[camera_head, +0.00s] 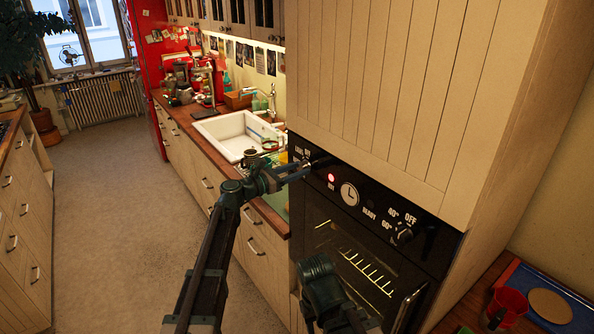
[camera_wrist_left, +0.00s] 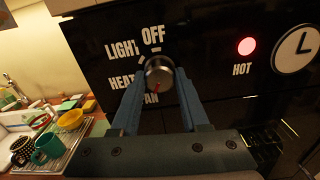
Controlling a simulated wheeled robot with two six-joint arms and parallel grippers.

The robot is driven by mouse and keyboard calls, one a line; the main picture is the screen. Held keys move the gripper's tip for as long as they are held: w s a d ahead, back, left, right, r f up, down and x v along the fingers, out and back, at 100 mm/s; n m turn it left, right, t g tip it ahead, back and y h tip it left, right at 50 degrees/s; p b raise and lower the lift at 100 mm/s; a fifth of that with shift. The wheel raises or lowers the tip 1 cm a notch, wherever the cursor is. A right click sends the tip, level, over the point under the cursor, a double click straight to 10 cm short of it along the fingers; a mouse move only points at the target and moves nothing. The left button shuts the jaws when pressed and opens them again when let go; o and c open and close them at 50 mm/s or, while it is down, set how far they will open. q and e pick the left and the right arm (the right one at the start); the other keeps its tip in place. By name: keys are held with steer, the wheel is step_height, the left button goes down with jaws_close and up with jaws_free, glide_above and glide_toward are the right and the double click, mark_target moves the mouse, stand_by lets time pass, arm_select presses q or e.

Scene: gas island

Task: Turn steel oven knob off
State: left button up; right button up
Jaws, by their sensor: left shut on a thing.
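The steel oven knob (camera_wrist_left: 158,72) sits on the black panel among the labels LIGHT, OFF, HEAT and FAN. Its red mark points down, toward FAN, and OFF is above it. My left gripper (camera_wrist_left: 158,82) is shut on the knob, one blue finger on each side. In the head view my left gripper (camera_head: 300,170) reaches the left end of the oven panel (camera_head: 375,210), and the knob is mostly hidden there. A second knob (camera_head: 403,236) is at the panel's right end, by OFF and 40°. My right gripper does not show.
The red HOT light (camera_wrist_left: 246,46) is lit, beside the clock (camera_wrist_left: 297,50). The oven door (camera_head: 350,260) below is lit inside. A sink (camera_head: 237,132) and cups are left of the oven. A tray (camera_head: 555,300) with a red cup is at the lower right.

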arm_select(q)
jaws_close()
